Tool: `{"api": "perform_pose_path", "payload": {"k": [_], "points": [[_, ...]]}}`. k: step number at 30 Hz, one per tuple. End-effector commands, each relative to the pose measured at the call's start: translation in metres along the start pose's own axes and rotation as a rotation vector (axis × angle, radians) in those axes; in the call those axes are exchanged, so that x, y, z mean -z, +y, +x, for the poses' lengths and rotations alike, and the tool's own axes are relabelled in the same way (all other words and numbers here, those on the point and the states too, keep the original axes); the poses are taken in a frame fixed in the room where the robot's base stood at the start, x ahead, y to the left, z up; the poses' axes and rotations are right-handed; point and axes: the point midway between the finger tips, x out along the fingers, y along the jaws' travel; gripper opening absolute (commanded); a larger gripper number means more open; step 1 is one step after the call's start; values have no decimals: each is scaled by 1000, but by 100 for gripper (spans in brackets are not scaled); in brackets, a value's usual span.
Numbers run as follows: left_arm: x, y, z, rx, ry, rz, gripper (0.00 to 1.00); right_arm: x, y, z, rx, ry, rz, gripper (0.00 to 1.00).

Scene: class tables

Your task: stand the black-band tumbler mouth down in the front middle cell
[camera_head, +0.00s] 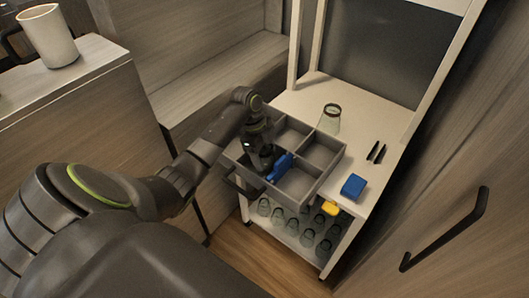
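A clear glass tumbler (329,122) with a dark band around its top stands on the white table behind the divided grey tray (318,186). Which end is its mouth is hard to tell. The tray has several square cells and a handle on its front left side. My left gripper (262,160) points down over the tray's left part, apart from the tumbler. It is dark and small here, so its fingers and anything between them cannot be made out. A blue object (281,167) lies in the tray beside it. My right gripper is out of view.
A blue block (353,187) and two thin black items (376,152) lie on the table right of the tray. A yellow object (330,208) is by the tray's front corner. Several glasses (291,226) stand on the shelf below. A white cup (49,37) stands far left.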

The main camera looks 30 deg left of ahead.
Motion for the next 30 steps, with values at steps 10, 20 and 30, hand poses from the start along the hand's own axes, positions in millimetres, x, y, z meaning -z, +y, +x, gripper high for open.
{"api": "perform_pose_path", "payload": {"k": [10, 20, 30], "points": [[0, 0, 0, 0, 0, -1, 93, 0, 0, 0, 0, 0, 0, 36], [-1, -1, -34, 6, -4, 3, 93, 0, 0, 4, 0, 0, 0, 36], [-1, -1, -119, 6, -4, 2, 93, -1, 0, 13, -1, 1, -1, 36]]}}
